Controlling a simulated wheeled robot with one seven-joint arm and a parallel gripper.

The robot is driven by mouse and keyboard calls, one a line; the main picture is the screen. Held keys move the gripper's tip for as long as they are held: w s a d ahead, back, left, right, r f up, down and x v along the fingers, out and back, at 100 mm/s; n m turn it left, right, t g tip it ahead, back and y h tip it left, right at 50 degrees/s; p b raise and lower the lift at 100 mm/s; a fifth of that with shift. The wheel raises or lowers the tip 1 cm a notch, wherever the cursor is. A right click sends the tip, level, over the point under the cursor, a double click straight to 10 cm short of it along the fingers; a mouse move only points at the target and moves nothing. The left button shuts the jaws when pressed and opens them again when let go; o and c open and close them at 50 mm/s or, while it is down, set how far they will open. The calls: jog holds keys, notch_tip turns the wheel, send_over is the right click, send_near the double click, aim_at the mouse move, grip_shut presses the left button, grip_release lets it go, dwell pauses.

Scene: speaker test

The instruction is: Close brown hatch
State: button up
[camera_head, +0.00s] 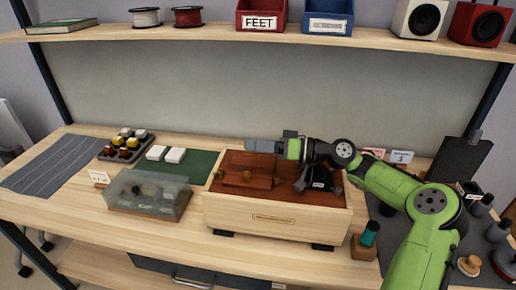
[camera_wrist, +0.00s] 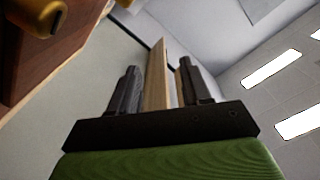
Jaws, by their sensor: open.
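The brown hatch (camera_head: 232,177) is a reddish-brown panel with a small brass knob on the left part of the wooden box (camera_head: 222,215). It looks partly raised, but its exact angle is hard to tell. In the wrist view a brown panel (camera_wrist: 22,65) with a gold knob fills the upper left, beside the fingers. My gripper (camera_head: 262,146) is above the back edge of the box, pointing left, behind the knob. In the wrist view my gripper (camera_wrist: 158,88) has its two dark fingers apart, with nothing held between them.
A clear-lidded case (camera_head: 150,194) stands left of the box, near a green mat (camera_head: 203,167) with two white blocks. A small teal-topped item (camera_head: 369,234) stands at the right front. A shelf (camera_head: 200,33) with bins and speakers runs above.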

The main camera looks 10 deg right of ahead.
notch_tip(320, 180, up, 9)
jog(key=p, duration=0.2)
jog(key=shift+p, duration=0.4)
jog(key=s+a+f+g+h+p, duration=0.4)
jog(key=s+a+f+h, duration=0.3)
jog(key=s+a+h, duration=0.35)
jog(key=s+d+r+m+t+h+p, duration=0.1)
jog(key=s+d+r+m+h+p, duration=0.1)
jog(key=s+d, duration=0.4)
jog(key=s+d+r+m+t+h+p, duration=0.1)
jog(key=s+d+r+m+h, duration=0.2)
jog(key=s, duration=1.4)
jog(key=d+m+h, duration=0.1)
jog(key=d, duration=0.2)
jog(key=shift+d+r+t+p, duration=0.15)
jog(key=shift+d+t+p, duration=0.15)
jog(key=shift+d+p, duration=0.1)
